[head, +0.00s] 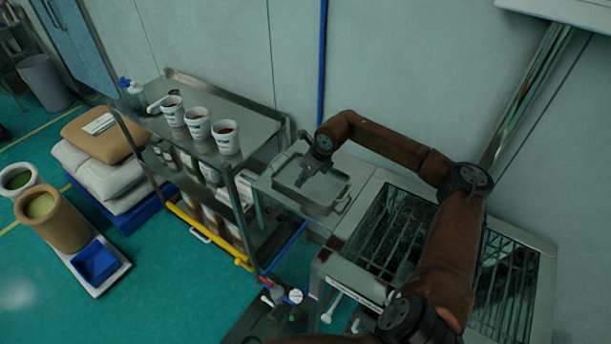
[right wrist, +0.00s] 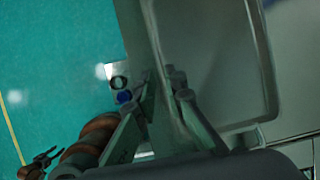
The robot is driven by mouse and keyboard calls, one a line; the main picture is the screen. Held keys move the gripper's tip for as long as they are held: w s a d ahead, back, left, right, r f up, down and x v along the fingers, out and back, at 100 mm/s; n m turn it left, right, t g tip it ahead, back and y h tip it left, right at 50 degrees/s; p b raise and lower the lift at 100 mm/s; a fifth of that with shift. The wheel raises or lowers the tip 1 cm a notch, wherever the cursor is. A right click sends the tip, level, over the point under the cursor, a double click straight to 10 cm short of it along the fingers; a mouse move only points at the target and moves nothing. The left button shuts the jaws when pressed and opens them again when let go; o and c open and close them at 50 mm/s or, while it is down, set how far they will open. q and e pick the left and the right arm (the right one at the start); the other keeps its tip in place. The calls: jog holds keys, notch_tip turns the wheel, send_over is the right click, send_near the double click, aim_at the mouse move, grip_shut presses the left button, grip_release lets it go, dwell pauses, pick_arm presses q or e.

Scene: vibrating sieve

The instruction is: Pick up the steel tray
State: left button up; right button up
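The steel tray (head: 311,186) is a shallow grey rectangular pan. In the head view it lies level on a pale metal stand beside the slatted machine.
A metal cart (head: 245,105) with several white tubs stands left of the tray. The slatted machine (head: 335,250) is on the right, partly behind my right arm. The wall (head: 400,70) is close behind. Stacked sacks (head: 100,165) and open floor (head: 170,285) lie to the left.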

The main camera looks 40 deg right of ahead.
aim_at(299, 190)
jog(key=x, duration=0.4)
jog(key=s+x, duration=0.1)
jog(key=shift+w+f, duration=0.15)
jog(key=shift+f, duration=0.45)
jog(key=shift+w+f, duration=0.2)
jog(key=shift+f, duration=0.15)
jog(key=shift+s, duration=0.1)
jog(key=shift+c, duration=0.4)
grip_shut()
jog(key=shift+r, duration=0.2)
